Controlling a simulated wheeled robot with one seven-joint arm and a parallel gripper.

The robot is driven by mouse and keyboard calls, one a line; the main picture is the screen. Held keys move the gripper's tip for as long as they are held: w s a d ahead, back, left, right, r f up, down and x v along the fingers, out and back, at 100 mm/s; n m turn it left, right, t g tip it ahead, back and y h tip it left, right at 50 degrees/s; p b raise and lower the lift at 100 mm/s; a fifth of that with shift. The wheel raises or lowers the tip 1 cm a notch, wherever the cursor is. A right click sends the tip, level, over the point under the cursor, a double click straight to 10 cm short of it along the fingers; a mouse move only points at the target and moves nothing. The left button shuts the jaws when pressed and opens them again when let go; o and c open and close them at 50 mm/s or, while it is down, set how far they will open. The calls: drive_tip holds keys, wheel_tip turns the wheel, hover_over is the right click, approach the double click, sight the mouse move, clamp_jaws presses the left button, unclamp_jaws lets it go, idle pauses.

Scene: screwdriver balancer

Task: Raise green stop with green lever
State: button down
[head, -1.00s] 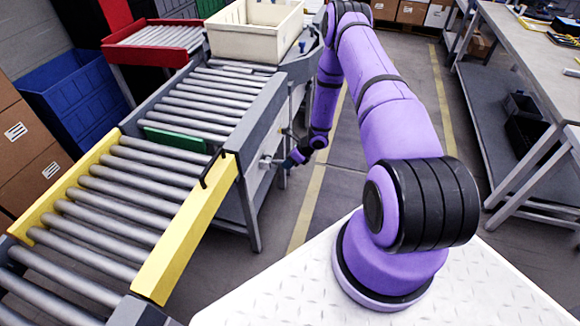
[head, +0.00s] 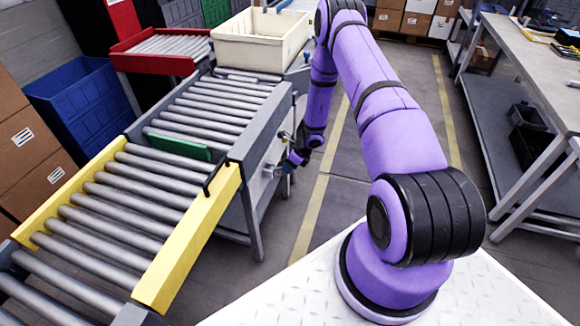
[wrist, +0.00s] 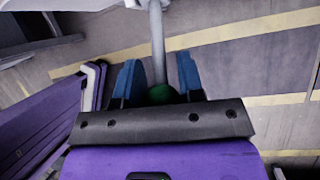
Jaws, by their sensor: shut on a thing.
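The green stop (head: 178,146) is a flat green plate standing across the roller conveyor, its upper part showing above the rollers just behind the yellow section. My gripper (head: 284,167) is at the right side of the conveyor frame, at a lever there. In the wrist view, the green lever's knob (wrist: 163,94) sits between the two blue fingers of my gripper (wrist: 157,65), which is shut on it. The lever's grey rod (wrist: 157,45) runs from the knob up toward the frame. The knob is hidden in the head view.
The yellow-sided roller section (head: 190,240) is in front of the stop. A cream bin (head: 255,48) stands on the far rollers. A red-framed roller section (head: 160,62) and a blue bin (head: 82,95) are at left. A workbench (head: 530,70) stands at right, with open floor between.

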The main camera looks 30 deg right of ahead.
drive_tip(key=shift+w+a+r, duration=0.1)
drive_tip(key=shift+w, duration=0.05)
drive_tip(key=c, duration=0.8)
unclamp_jaws()
drive_tip(key=v, duration=1)
drive_tip(key=shift+r, duration=0.35)
